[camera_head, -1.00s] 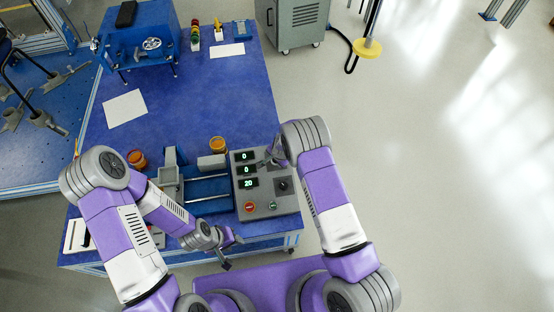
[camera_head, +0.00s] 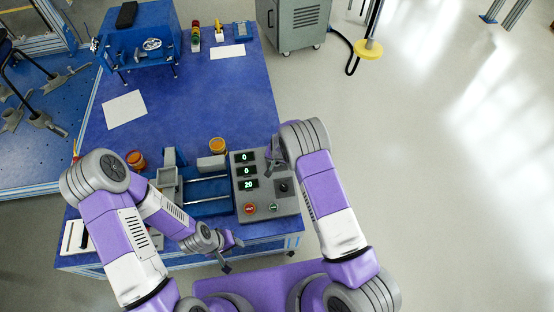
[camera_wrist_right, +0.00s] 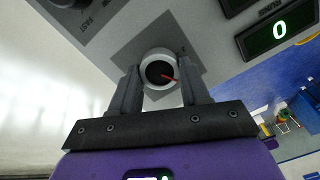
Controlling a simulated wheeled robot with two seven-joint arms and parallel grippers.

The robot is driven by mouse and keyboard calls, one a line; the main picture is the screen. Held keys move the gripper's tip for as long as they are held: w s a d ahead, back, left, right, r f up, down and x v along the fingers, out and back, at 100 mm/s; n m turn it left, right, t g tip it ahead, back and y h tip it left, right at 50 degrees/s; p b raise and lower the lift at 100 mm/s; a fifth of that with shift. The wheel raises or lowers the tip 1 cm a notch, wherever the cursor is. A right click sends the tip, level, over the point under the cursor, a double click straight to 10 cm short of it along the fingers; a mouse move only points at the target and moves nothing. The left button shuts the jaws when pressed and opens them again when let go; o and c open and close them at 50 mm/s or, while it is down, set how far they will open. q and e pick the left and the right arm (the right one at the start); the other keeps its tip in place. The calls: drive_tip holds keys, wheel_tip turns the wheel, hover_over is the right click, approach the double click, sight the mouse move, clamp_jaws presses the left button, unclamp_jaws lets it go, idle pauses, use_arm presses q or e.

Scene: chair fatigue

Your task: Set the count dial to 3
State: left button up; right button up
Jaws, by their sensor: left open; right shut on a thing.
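The grey control panel (camera_head: 240,213) stands at the table's near right, with three green displays reading 0, 0 and 20 from top to bottom. In the right wrist view, a round dial (camera_wrist_right: 158,57) with a pale rim, dark centre and red pointer sits between the fingers of my right gripper (camera_wrist_right: 159,88). That gripper is shut on the dial, one finger on each side. A nearby display (camera_wrist_right: 279,31) reads 0. In the head view my right arm mostly hides the dial. My left gripper (camera_head: 233,254) is open and empty, in front of the table's near edge.
The panel also has a dark knob (camera_head: 283,187), a red button (camera_head: 249,209) and a green button (camera_head: 273,207). A grey-and-blue fixture (camera_head: 207,190) stands left of the panel. The middle of the blue table (camera_head: 190,105) is clear.

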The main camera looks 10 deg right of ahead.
drive_tip(key=o, duration=1.1)
drive_tip(key=shift+c, duration=0.2)
drive_tip(key=p+v, duration=0.2)
drive_tip(key=v, duration=0.5)
drive_tip(key=shift+r, duration=0.35)
drive_tip(key=s+d+f+g, duration=0.1)
drive_tip(key=s+f, duration=0.2)
drive_tip(key=s, duration=0.3)
drive_tip(key=s+d+f+g, duration=0.1)
drive_tip(key=s+f, duration=0.2)
drive_tip(key=s, duration=0.3)
drive_tip(key=s+a+r+n+y, duration=0.1)
drive_tip(key=s+y, duration=0.1)
drive_tip(key=s, duration=0.6)
drive_tip(key=s+a+r+n+g+y, duration=0.1)
drive_tip(key=s+a, duration=0.1)
drive_tip(key=s, duration=0.7)
drive_tip(key=shift+a+r+n+y+p, duration=0.25)
drive_tip(key=shift+a+n+y+p, duration=0.05)
drive_tip(key=shift+y+p, duration=0.1)
